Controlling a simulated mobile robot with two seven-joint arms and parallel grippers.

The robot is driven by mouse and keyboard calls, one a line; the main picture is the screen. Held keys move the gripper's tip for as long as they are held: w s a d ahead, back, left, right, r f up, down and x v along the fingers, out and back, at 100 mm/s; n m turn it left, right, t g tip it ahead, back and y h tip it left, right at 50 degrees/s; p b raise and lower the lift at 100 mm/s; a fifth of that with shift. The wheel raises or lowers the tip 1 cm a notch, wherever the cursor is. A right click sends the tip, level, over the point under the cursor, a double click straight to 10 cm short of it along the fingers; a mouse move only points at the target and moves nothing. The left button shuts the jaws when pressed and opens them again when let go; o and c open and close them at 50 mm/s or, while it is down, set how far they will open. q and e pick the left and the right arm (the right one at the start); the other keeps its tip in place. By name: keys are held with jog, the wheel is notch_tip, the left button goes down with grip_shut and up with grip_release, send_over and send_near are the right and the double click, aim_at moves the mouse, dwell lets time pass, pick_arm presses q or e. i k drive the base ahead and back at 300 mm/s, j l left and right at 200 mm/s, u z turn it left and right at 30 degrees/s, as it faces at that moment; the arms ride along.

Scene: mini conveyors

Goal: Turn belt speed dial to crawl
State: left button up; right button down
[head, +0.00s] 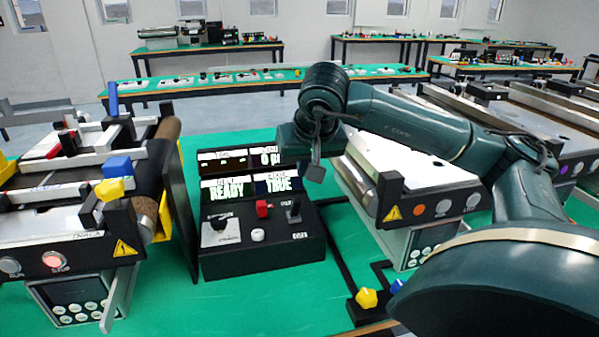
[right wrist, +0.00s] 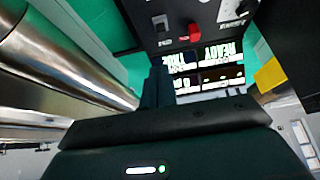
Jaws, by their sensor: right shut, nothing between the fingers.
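The black control box (head: 265,259) stands on the green table in the middle of the head view. A black dial (head: 219,224) on a white plate is at the left of its panel. In the right wrist view the dial (right wrist: 240,9) is at the top right edge, partly cut off; its labels are too small to read. My right gripper (head: 316,170) is shut and empty, above the back right of the box and apart from the dial. Its fingers also show in the right wrist view (right wrist: 157,80). My left gripper is not in view.
The panel also has a red switch (head: 262,208), a white button (head: 258,236) and a black lever (head: 293,211). Behind them a display (head: 252,184) reads READY and TRUE. Mini conveyors stand left (head: 75,225) and right (head: 410,182) of the box.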

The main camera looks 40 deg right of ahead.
aim_at(218, 223)
jog(key=k+j, duration=0.75)
jog(key=k, duration=0.1)
